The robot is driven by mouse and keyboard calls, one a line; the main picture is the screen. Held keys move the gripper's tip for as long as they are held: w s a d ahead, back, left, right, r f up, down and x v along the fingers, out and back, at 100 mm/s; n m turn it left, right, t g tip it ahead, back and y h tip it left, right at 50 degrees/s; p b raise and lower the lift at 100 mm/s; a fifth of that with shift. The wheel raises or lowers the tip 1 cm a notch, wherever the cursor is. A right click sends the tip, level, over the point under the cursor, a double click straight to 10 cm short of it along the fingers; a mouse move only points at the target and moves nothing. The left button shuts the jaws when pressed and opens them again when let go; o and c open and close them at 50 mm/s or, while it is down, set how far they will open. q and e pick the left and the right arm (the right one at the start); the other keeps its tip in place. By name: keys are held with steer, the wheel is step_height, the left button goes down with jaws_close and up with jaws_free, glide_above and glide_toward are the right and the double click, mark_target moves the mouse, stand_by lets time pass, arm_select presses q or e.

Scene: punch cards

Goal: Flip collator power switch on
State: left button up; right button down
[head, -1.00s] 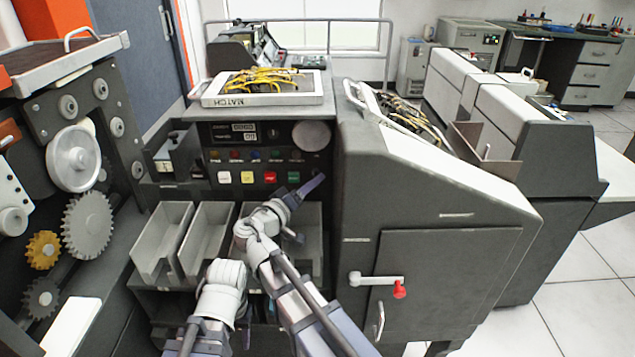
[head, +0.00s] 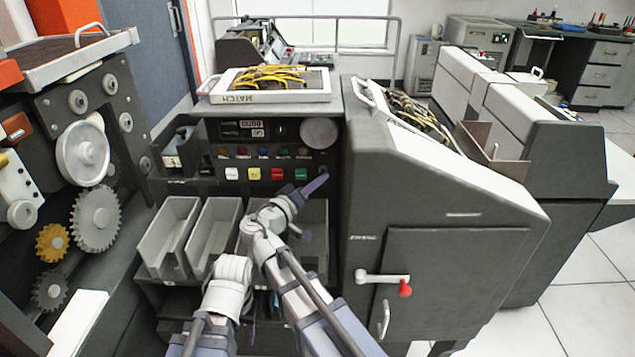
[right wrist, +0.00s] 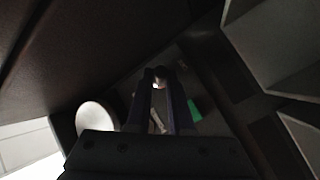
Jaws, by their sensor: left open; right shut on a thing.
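The collator's dark front panel (head: 220,133) has a row of coloured buttons, small lamps and a round white dial (head: 319,134). My right gripper (head: 318,184) is at the panel's lower right corner, right of the green button (head: 300,174). In the right wrist view its fingers (right wrist: 161,88) are close together around the small bright-tipped power switch (right wrist: 158,83). Whether the switch points up or down cannot be told. My left gripper (head: 231,268) is low in front of the bins, apart from the panel. Its fingers are mostly hidden behind the white wrist.
Grey card bins (head: 169,236) sit below the panel. A sloping dark cabinet (head: 440,270) with a red-knobbed handle (head: 404,289) stands close to the right of my right arm. Gears (head: 96,219) are at left.

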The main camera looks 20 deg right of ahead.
steer(key=shift+w+d+r+n+g+y+p, duration=0.15)
steer(key=shift+r+n+g+y+p, duration=0.9)
steer(key=shift+p, duration=2.05)
steer(key=shift+w+a+r+n+g+y+p, duration=0.15)
steer(key=shift+n+g+y+p, duration=0.5)
steer(key=shift+g+p, duration=1.7)
steer(key=shift+w+d+r+n+g+y+p, duration=0.15)
steer(key=shift+r+n+g+y+p, duration=0.5)
steer(key=shift+p, duration=3.2)
steer(key=shift+y, duration=0.25)
steer(key=c, duration=0.8)
jaws_free()
steer(key=shift+r, duration=0.1)
